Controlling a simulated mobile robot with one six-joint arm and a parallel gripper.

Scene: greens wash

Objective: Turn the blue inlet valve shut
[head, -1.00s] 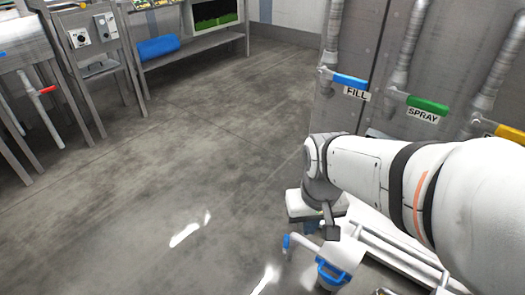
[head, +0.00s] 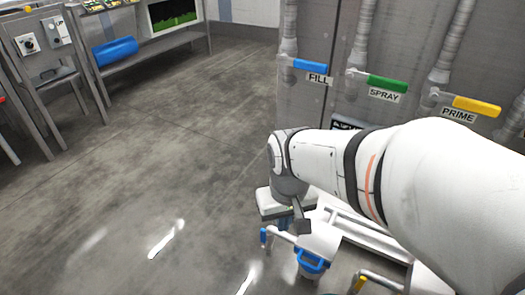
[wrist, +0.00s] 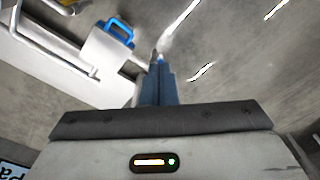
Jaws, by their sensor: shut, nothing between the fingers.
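A blue lever (head: 309,65) labelled FILL sits on a grey vertical pipe against the metal panel, at the top of the head view. It lies roughly level, pointing right from the pipe. My gripper is below it and well apart, low over the floor side of the panel. In the wrist view, my gripper's (wrist: 158,62) bluish fingers are together with nothing between them. In the head view my own wrist mostly hides them. The blue FILL lever is not in the wrist view.
A green SPRAY lever (head: 388,84) and a yellow PRIME lever (head: 477,105) stand right of the blue one. Below my arm are white pipework and a blue handle (head: 310,262), also in the wrist view (wrist: 119,31). Open floor (head: 150,170) lies left.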

